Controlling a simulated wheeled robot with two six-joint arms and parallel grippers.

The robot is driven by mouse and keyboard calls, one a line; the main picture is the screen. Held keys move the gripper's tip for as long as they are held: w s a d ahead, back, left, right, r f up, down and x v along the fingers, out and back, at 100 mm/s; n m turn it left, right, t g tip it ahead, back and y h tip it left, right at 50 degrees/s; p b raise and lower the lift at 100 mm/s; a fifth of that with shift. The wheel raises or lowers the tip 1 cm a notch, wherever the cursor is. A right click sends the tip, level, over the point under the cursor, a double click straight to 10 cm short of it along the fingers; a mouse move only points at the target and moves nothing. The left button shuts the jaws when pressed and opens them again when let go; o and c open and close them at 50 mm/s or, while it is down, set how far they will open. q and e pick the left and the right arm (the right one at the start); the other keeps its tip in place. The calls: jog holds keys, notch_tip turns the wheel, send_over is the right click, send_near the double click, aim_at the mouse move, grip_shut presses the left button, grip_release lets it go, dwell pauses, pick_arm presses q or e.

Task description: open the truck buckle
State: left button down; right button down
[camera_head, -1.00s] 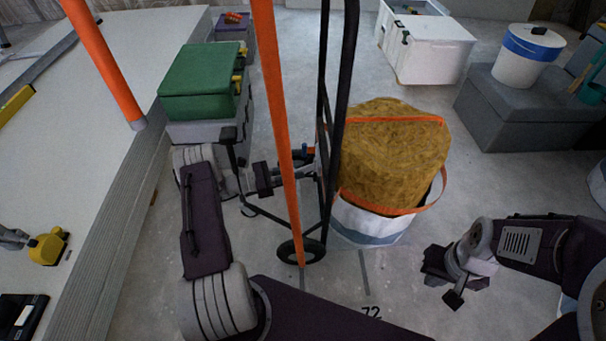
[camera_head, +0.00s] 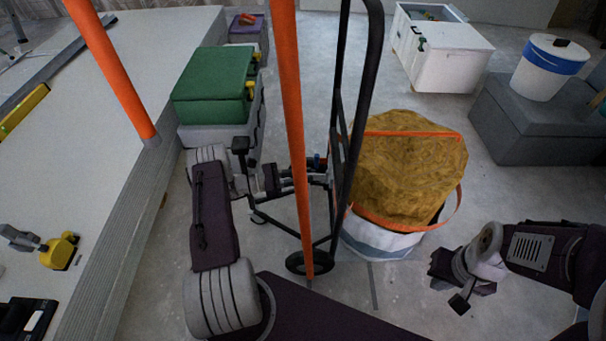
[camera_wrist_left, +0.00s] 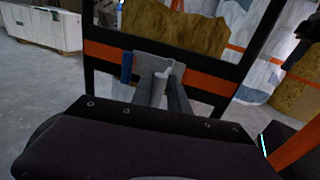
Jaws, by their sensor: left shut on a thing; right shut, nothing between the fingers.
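The black hand truck (camera_head: 362,110) stands upright in the middle of the head view, with an orange strap (camera_wrist_left: 104,51) across its frame in the left wrist view. The truck buckle (camera_wrist_left: 150,66) is a grey metal piece on that strap with a blue tab (camera_wrist_left: 126,67) at its left. My left gripper (camera_wrist_left: 166,82) is at the buckle, its fingers shut on its middle part. In the head view my left gripper (camera_head: 312,178) is partly hidden behind an orange pole. My right gripper (camera_head: 462,284) is shut and empty, low at the right, away from the truck.
An orange pole (camera_head: 290,120) stands in front of the truck. A white bag (camera_head: 385,240) with yellow-brown filling stands right behind it. Green and grey cases (camera_head: 212,84) and a stack of boards (camera_head: 110,130) are at the left. Floor at the back centre is clear.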

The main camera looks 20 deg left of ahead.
pick_arm(q)
jog(key=shift+w+a+r, duration=0.2)
jog(key=shift+w+a, duration=0.15)
jog(key=shift+w, duration=0.1)
jog(key=c, duration=1.4)
grip_release()
jog(key=shift+o, duration=1.4)
jog(key=shift+w+d+f, duration=0.1)
jog(key=shift+w+f, duration=0.05)
jog(key=d+r+p, duration=0.3)
jog(key=d, duration=0.1)
jog(key=d+r+p, duration=0.3)
jog(key=r+p, duration=0.1)
jog(key=s+d+r+p, duration=0.1)
jog(key=d+r+p, duration=0.2)
jog(key=d+r, duration=0.1)
jog(key=shift+s+d+p, duration=0.1)
jog(key=shift+d+p, duration=0.2)
jog(key=shift+p, duration=0.1)
